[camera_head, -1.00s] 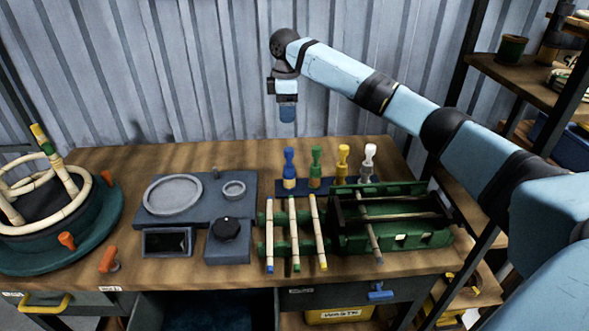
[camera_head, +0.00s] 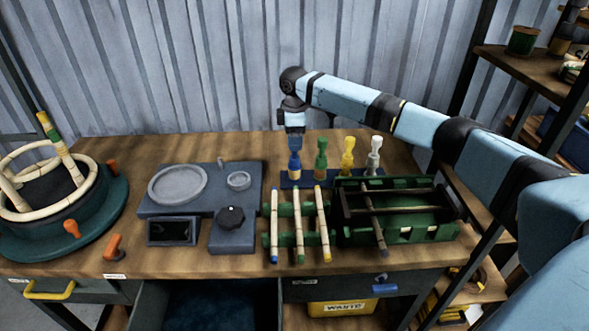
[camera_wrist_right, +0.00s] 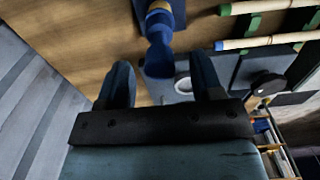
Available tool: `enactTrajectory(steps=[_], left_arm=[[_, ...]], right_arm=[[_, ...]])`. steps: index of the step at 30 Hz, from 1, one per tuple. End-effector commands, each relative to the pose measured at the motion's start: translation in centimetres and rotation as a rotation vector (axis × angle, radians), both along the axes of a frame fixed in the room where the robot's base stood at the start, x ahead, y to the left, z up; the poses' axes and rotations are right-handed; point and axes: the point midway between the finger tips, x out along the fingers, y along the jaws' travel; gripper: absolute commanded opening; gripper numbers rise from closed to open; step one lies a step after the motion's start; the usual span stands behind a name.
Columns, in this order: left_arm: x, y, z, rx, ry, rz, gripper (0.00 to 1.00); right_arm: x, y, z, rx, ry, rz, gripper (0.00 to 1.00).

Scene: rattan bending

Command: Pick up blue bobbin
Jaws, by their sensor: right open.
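The blue bobbin (camera_head: 295,165) stands upright at the left end of a row of bobbins on a dark blue rack (camera_head: 288,184) at the back of the bench. My right gripper (camera_head: 294,143) points down directly above it. In the right wrist view, the open fingers (camera_wrist_right: 162,72) lie either side of the bobbin's blue top (camera_wrist_right: 158,57), with visible gaps. No contact shows. My left gripper is not in view.
Green (camera_head: 321,160), yellow (camera_head: 347,158) and white (camera_head: 374,158) bobbins stand close to the right. Banded rattan sticks (camera_head: 297,228) and a green box frame (camera_head: 412,236) lie in front. A grey scale plate (camera_head: 178,185) is to the left.

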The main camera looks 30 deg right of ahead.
Motion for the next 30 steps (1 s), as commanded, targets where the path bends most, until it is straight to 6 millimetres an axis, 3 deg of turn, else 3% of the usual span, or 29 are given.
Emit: enactTrajectory(steps=[4, 11, 18, 19, 26, 30], left_arm=[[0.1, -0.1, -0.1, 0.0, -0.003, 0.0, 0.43], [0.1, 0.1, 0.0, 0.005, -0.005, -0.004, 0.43], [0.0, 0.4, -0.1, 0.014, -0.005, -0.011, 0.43], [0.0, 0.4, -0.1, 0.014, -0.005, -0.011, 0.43], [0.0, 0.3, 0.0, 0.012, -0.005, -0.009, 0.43], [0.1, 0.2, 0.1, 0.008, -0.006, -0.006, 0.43]], right_arm=[[0.0, 0.0, -1.8, 0.0, 0.0, 0.0, 0.6], [0.0, 0.0, -2.0, 0.0, -0.001, 0.0, 0.58], [0.0, 0.0, -1.9, 0.0, -0.001, 0.0, 0.03], [0.0, 0.0, -1.9, 0.0, -0.001, 0.0, 0.0], [0.0, 0.0, -1.9, 0.001, -0.002, 0.0, 0.0], [0.1, 0.0, -0.9, 0.002, -0.003, 0.0, 0.0]])
